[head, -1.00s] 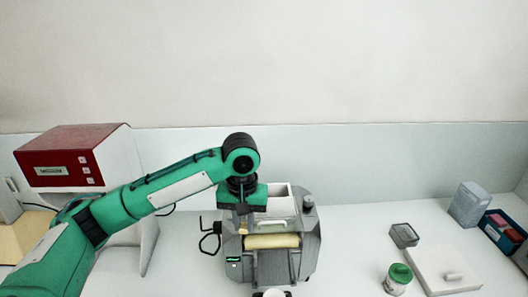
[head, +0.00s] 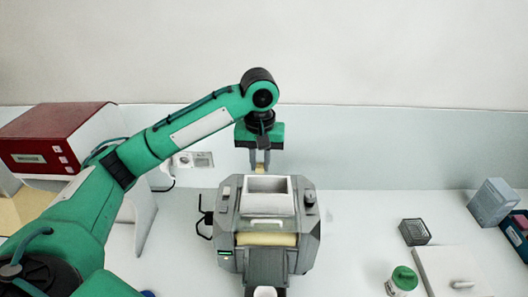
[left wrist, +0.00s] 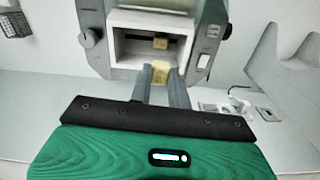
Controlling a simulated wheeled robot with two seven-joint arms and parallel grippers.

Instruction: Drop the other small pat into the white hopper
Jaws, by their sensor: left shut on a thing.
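My left gripper (head: 260,164) is shut on a small yellow pat (head: 259,169). The pat also shows between the fingertips in the left wrist view (left wrist: 161,69). In the head view, the gripper points down just behind the white hopper (head: 288,186) on top of the grey mill (head: 230,205). In the left wrist view, the held pat overlaps the hopper's near rim; its height above the rim is hard to tell. My right gripper is not in view.
A yellow roller (head: 268,239) shows on the mill's front. A red-and-white machine (head: 45,140) stands at the left. A dark mesh box (head: 414,232), a green-lidded jar (head: 402,280) and a white board (head: 445,265) are at the right. The counter between is clear.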

